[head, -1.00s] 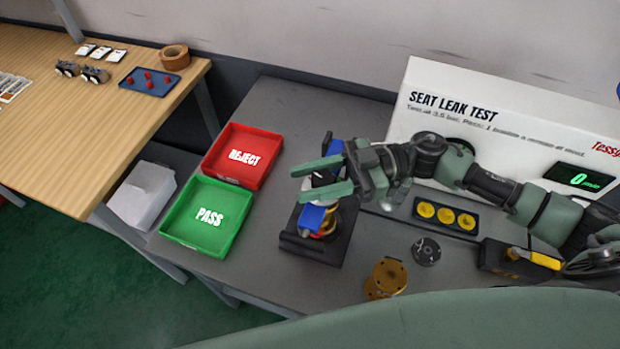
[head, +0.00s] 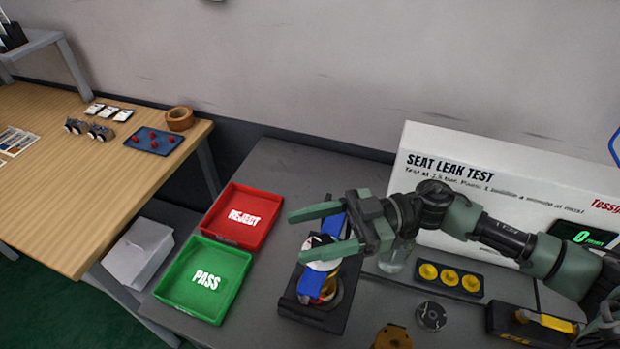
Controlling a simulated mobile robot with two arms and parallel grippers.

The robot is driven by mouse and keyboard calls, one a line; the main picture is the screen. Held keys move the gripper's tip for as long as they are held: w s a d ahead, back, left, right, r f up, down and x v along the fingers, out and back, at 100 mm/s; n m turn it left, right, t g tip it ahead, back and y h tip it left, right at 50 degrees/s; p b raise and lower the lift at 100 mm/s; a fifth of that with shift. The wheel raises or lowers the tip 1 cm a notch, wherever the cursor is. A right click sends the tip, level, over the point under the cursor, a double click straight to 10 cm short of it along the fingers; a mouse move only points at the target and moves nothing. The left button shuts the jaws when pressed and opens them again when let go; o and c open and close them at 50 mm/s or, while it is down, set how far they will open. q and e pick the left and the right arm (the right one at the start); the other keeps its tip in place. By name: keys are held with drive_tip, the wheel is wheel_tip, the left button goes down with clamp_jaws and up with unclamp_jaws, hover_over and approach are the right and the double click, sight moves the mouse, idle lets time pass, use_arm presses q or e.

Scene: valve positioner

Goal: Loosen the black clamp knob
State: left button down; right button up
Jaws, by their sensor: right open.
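My right gripper (head: 299,236) reaches in from the right with its two green fingers spread, pointing left. It is open and empty, above the dark clamp fixture (head: 312,318) on the grey bench. The fixture holds a part with yellow and silver surfaces between blue blocks (head: 310,287). A round piece with a white and dark top (head: 316,243) shows between the fingers. I cannot clearly make out the black clamp knob; the fingers cover part of the fixture's top. My left gripper is not in view.
A red REJECT tray (head: 243,217) and a green PASS tray (head: 205,280) lie left of the fixture. Right of it are a clear jar (head: 395,258), a tray of yellow discs (head: 438,278) and a dark round disc (head: 431,316). The SEAT LEAK TEST panel (head: 480,190) stands behind.

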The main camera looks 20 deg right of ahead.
wheel_tip(320, 180, up, 16)
drive_tip(key=shift+r+b, duration=0.15)
drive_tip(key=shift+b, duration=0.3)
